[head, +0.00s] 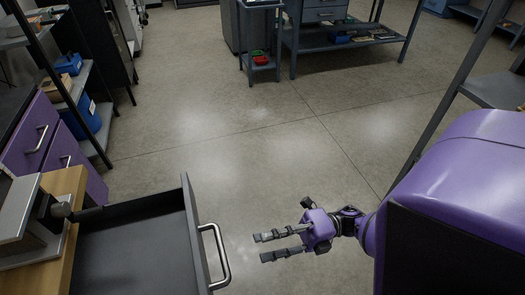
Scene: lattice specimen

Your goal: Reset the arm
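My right gripper (266,247) reaches in from the right over the bare floor. Its two fingers point left and are apart, with nothing between them. It is to the right of the metal handle (217,258) of a pulled-out dark drawer (135,245), with a gap between fingers and handle. The part of the drawer that shows is empty. My purple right arm fills the lower right. My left gripper is not in view.
A wooden worktop (62,190) with a grey metal device (22,225) is at the lower left. Purple drawers (40,135) and shelves with blue bins (85,118) stand behind it. A workbench (335,40) and a small cart (260,62) stand at the back. The middle floor is clear.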

